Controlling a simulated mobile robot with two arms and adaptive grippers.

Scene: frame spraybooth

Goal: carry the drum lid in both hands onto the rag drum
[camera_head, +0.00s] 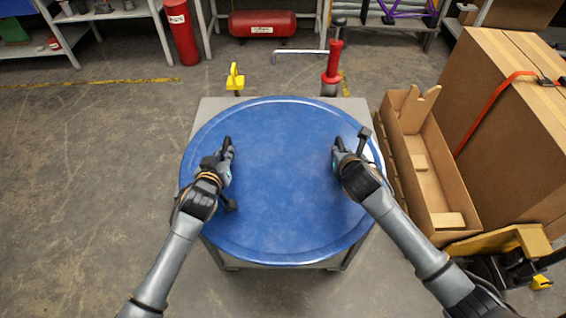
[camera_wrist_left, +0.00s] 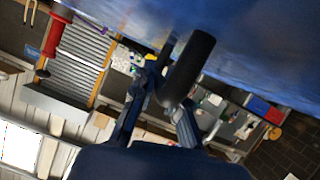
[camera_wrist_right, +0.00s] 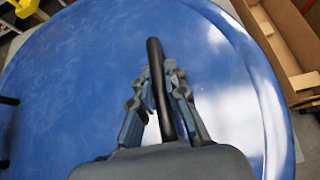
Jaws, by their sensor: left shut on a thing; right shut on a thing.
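The drum lid (camera_head: 283,180) is a large round blue disc with a raised rim, above a grey stand (camera_head: 210,106) in the head view. I cannot tell whether it touches the stand. My left gripper (camera_head: 227,146) is shut on a black handle left of the lid's middle; the handle (camera_wrist_left: 190,68) shows in the left wrist view. My right gripper (camera_head: 340,147) is shut on the matching handle at the right; that handle (camera_wrist_right: 158,85) stands between the fingers in the right wrist view. I cannot make out the rag drum in any view.
An open cardboard tray (camera_head: 440,205) and a big strapped carton (camera_head: 505,120) stand close to the lid's right. A red-handled tool (camera_head: 333,65) and a yellow piece (camera_head: 235,78) stand just behind the lid. The floor at the left is clear. Shelves line the back.

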